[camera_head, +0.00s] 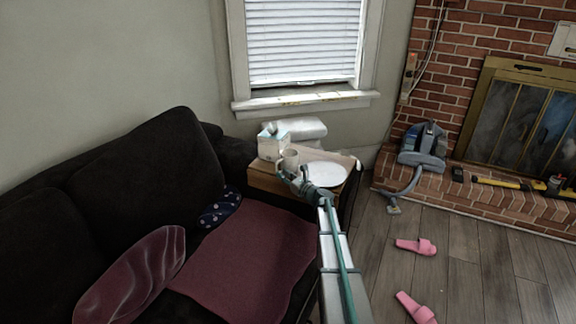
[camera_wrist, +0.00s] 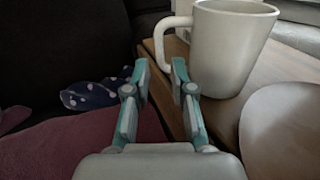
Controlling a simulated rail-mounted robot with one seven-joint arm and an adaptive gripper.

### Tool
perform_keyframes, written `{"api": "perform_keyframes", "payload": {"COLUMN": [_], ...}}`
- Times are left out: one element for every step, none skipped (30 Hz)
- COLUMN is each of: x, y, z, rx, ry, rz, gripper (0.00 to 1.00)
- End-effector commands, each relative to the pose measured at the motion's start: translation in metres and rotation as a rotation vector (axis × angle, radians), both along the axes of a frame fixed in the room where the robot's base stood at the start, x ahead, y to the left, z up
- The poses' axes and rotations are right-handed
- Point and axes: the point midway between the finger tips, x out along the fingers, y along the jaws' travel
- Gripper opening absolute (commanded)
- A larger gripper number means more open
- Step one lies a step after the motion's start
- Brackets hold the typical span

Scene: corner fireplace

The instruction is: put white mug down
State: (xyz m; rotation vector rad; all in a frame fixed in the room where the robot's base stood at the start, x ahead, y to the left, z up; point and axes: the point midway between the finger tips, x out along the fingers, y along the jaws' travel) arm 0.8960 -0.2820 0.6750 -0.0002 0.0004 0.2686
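The white mug (camera_wrist: 230,45) stands upright on the wooden side table (camera_wrist: 285,65) in the wrist view, with its handle toward the left. My gripper (camera_wrist: 160,72) is open, its two fingertips apart just in front of the handle's lower part. Whether a fingertip touches the handle I cannot tell.
A white plate (camera_head: 325,174) lies on the table right of the mug. A dark sofa (camera_head: 150,165) with a maroon blanket (camera_head: 250,245) and polka-dot cloth (camera_wrist: 88,95) is at the left.

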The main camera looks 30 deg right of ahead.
Motion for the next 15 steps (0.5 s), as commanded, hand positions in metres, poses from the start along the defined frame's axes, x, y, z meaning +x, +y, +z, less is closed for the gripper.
{"api": "perform_keyframes", "payload": {"x": [0.003, 0.005, 0.009, 0.012, 0.016, 0.022, 0.026, 0.031, 0.036, 0.040, 0.043, 0.046, 0.048, 0.049, 0.050], "y": [0.000, 0.001, 0.001, 0.002, 0.002, 0.004, 0.005, 0.006, 0.008, 0.009, 0.010, 0.010, 0.011, 0.011, 0.012], "z": [0.000, 0.000, 0.000, 0.000, -0.001, -0.001, -0.001, -0.001, -0.001, -0.001, -0.001, -0.001, -0.001, -0.001, -0.001], "rx": [0.000, 0.000, 0.000, 0.000, 0.000, 0.000, 0.000, 0.000, 0.000, 0.000, 0.000, 0.000, 0.000, 0.000, 0.000], "ry": [0.000, 0.000, 0.000, 0.000, 0.000, 0.000, 0.000, 0.000, -0.001, -0.001, -0.001, -0.001, 0.000, 0.000, 0.000], "rz": [0.000, 0.000, 0.000, 0.000, 0.000, 0.000, 0.000, 0.001, 0.002, 0.002, 0.001, 0.000, 0.000, -0.001, -0.001], "gripper": [0.24, 0.24, 0.24, 0.24, 0.24, 0.24, 0.24, 0.24, 0.24, 0.24, 0.24, 0.24, 0.24, 0.24, 0.24]}}
